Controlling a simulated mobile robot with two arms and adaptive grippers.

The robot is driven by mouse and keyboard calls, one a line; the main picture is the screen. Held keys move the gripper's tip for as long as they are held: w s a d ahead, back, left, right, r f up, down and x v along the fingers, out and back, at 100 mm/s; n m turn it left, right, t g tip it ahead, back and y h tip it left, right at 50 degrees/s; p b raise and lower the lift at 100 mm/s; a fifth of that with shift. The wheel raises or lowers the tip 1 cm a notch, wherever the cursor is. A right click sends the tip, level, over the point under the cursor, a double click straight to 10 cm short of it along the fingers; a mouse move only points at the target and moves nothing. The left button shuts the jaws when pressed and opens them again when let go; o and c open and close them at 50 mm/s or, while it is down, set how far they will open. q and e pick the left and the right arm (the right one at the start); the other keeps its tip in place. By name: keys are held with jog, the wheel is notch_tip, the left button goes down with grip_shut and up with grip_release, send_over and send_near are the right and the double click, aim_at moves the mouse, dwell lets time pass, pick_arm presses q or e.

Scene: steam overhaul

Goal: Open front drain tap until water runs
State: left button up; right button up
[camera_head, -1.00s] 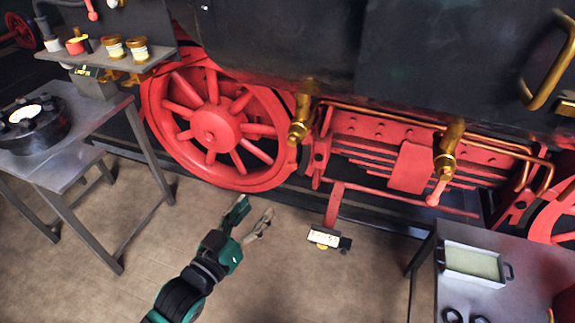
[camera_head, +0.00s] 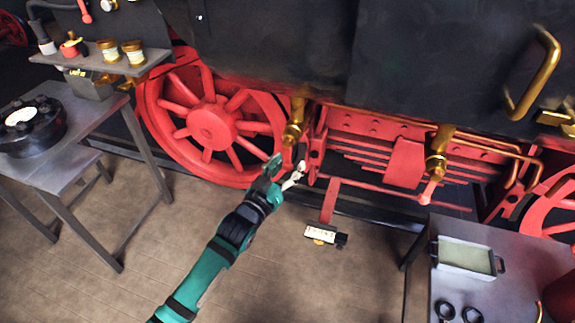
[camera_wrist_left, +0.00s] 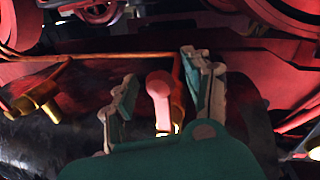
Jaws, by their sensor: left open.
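Two brass drain taps hang under the dark engine side in the head view: a left one (camera_head: 293,122) and a right one (camera_head: 437,155) with a red handle (camera_head: 427,192) pointing down. I cannot tell which is the front one. My left gripper (camera_head: 286,169) is open, just below the left tap, in front of the big red wheel's right edge. In the left wrist view, a red knobbed handle (camera_wrist_left: 160,95) shows between the open fingers (camera_wrist_left: 157,72), with brass (camera_wrist_left: 178,108) beside it. Contact cannot be told. No running water shows.
A red spoked wheel (camera_head: 212,125) stands left of the left tap. A small labelled block (camera_head: 321,235) is below the frame. A grey table (camera_head: 45,190) stands at left, and another with a tray (camera_head: 466,257) at lower right.

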pick_arm(q)
jog(key=shift+c, duration=0.4)
grip_shut()
jog(key=shift+w+f, duration=0.1)
jog(key=shift+w, duration=0.05)
